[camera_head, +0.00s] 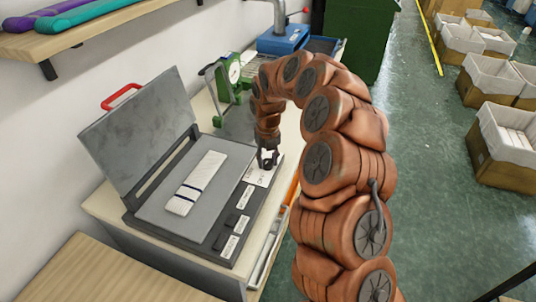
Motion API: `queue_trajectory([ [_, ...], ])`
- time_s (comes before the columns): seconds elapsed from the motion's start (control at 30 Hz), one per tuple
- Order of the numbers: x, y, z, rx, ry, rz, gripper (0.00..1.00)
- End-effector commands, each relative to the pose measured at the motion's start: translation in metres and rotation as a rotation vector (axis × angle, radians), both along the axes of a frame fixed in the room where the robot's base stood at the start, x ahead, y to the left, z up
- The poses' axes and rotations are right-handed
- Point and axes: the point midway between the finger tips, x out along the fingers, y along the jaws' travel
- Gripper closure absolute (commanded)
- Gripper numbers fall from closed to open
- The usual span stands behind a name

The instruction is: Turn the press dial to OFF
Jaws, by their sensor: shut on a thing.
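The press (160,215) stands on a pale table at the left, with its grey lid (140,115) raised and a red handle on top. A folded white cloth with a dark stripe (195,183) lies on its bed. The press dial (267,166) is a small dark knob on a white label at the right end of the front panel. My gripper (267,160) is at the dial from above, its fingers shut on it. The fingers partly hide the dial, and the label text is too small to read.
Dark switches with white labels (238,223) run along the press front. A green device (230,75) and a blue machine (283,40) stand behind. A shelf with fabric rolls (90,30) hangs upper left. Lined boxes (510,130) stand on the right; the green floor between is clear.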

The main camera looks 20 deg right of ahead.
Motion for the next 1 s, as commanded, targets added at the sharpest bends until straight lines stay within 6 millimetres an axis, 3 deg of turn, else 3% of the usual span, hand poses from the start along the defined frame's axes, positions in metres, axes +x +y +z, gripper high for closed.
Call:
queue_trajectory([
  [0.57, -0.0028, 0.0008, -0.0026, 0.001, 0.009, 0.015, 0.98],
  [0.6, -0.0027, 0.0008, -0.0025, 0.001, 0.009, 0.015, 0.59],
  [0.8, -0.0014, 0.0001, -0.0015, 0.001, 0.005, 0.014, 0.38],
  [1.0, -0.0008, -0.0003, -0.001, 0.0, 0.003, 0.013, 0.38],
])
